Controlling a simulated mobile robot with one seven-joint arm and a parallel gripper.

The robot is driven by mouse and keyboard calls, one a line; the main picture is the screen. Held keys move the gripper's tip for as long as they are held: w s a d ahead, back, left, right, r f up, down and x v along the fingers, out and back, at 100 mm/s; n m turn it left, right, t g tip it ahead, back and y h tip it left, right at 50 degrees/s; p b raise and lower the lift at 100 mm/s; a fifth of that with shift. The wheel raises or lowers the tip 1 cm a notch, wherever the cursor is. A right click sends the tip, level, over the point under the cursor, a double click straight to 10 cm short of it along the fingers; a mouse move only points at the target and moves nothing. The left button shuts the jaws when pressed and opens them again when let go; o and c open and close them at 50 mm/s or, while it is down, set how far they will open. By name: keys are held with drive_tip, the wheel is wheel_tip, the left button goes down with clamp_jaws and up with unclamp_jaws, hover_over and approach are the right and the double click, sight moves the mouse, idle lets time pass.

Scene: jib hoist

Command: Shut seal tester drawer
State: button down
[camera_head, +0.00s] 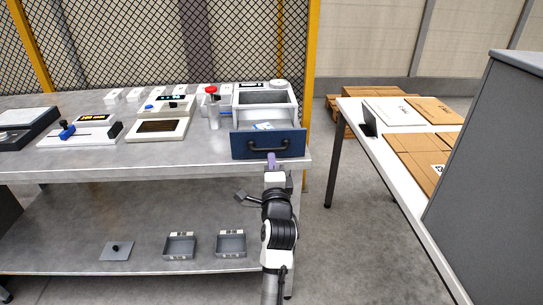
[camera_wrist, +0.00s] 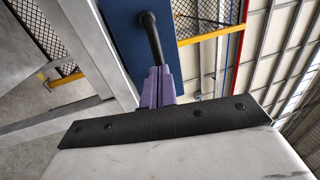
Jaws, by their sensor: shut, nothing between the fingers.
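The seal tester (camera_head: 264,99) is a white box at the right end of the grey bench. Its drawer (camera_head: 240,146) has a dark blue front with a black bar handle (camera_head: 268,144) and stands open toward me. A small pale item (camera_head: 264,126) lies inside the drawer. My gripper (camera_head: 271,160) has purple fingers, which are shut and empty, at the drawer front just below the handle. In the wrist view the shut fingers (camera_wrist: 157,86) point at the black handle (camera_wrist: 150,35) on the blue front (camera_wrist: 122,40). I cannot tell whether they touch it.
A clear cylinder with a red knob (camera_head: 211,90) stands left of the tester. Other white devices (camera_head: 158,129) sit farther left on the bench. Small trays (camera_head: 231,243) lie on the lower shelf. A white table (camera_head: 379,150) with cardboard stands to the right, across a floor gap.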

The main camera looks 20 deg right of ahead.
sight(270, 146)
drive_tip(key=shift+w+d+r, duration=0.1)
drive_tip(key=shift+w+d, duration=0.05)
drive_tip(key=shift+w, duration=0.45)
drive_tip(key=x, duration=0.2)
drive_tip(key=f+x, duration=0.1)
drive_tip(key=x, duration=0.4)
drive_tip(key=shift+w+d+f+b, duration=0.15)
drive_tip(key=shift+w+b, duration=0.25)
drive_tip(key=shift+w, duration=0.1)
